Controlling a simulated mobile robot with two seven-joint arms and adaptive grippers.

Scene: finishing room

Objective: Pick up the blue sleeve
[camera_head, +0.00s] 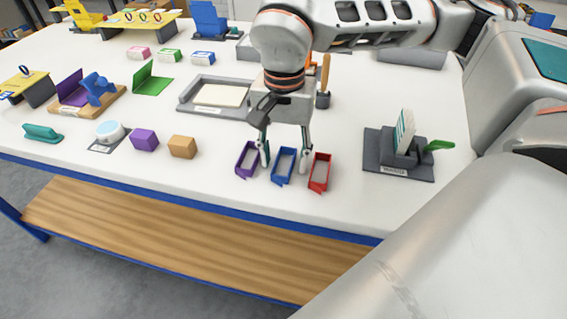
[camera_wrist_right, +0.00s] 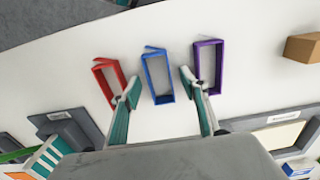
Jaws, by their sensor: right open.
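The blue sleeve (camera_head: 282,179) is an open, hollow frame on the white table, between a purple sleeve (camera_head: 242,163) and a red sleeve (camera_head: 320,184). My right gripper (camera_head: 284,164) points down over it, open, with one finger on each side. In the right wrist view, the blue sleeve (camera_wrist_right: 164,99) shows between the tips of my right gripper (camera_wrist_right: 160,80). The fingers look apart from its walls; their exact height is hard to tell. One fingertip is close to the red sleeve (camera_wrist_right: 104,84), the other close to the purple sleeve (camera_wrist_right: 218,68). My left gripper is not visible.
A dark grey stand (camera_head: 372,160) with upright cards is to the right. A grey tray (camera_head: 188,97) lies behind my gripper. An orange-brown block (camera_head: 183,147) and a purple block (camera_head: 144,140) sit to the left. The table's blue front edge (camera_head: 200,201) is near the sleeves.

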